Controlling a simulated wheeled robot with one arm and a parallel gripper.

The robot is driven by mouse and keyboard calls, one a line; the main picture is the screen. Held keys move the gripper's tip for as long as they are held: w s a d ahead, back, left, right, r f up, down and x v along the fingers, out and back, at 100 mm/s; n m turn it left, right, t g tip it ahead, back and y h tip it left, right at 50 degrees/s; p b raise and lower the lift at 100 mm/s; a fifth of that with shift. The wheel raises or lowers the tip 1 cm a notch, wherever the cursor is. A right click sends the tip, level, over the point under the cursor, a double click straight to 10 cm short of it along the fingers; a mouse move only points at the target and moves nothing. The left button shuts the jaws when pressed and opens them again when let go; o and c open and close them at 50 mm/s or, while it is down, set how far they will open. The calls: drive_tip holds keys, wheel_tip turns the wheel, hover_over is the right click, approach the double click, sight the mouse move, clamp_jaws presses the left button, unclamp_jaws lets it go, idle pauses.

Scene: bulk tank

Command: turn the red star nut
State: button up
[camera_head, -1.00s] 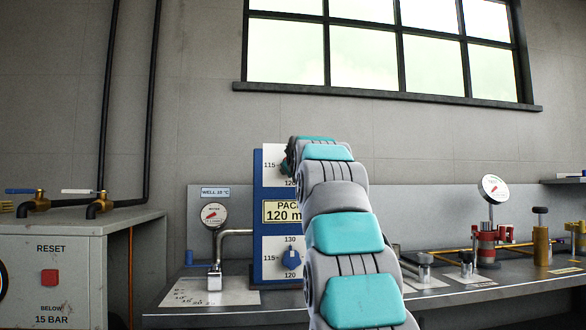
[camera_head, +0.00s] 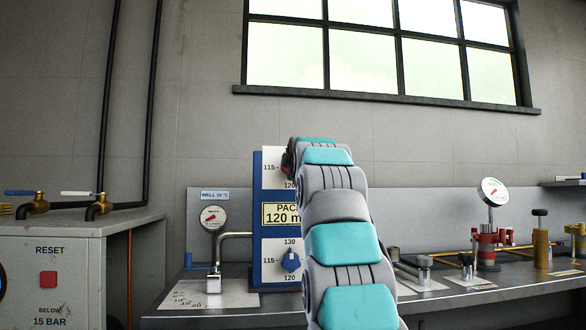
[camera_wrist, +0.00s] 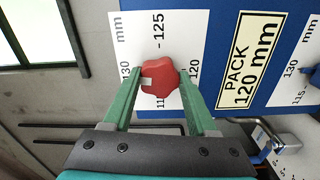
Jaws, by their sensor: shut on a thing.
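The red star nut (camera_wrist: 160,76) sits on a white mm dial plate (camera_wrist: 133,28) on the blue panel. In the wrist view the dial shows 130, 125 and 120 around the nut, with a partly covered number below. My gripper (camera_wrist: 162,82) has its green fingers on either side of the nut, shut on it. In the head view my arm covers most of the upper dial (camera_head: 271,167), and the gripper and nut are largely hidden there.
A yellow PACK 120 mm label (camera_head: 281,214) sits below the upper dial. Lower on the panel is a second dial with a blue knob (camera_head: 291,260). A gauge on a bent pipe (camera_head: 213,217) stands to the left, and a red-based gauge (camera_head: 494,191) to the right.

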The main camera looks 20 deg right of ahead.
drive_tip(key=shift+f+n, duration=0.1)
drive_tip(key=shift+n, duration=0.5)
drive_tip(key=o, duration=1.4)
drive_tip(key=shift+c, duration=0.2)
drive_tip(key=b+v, duration=0.2)
drive_tip(key=v, duration=0.5)
drive_tip(key=shift+s, duration=0.4)
drive_tip(key=shift+a, duration=0.15)
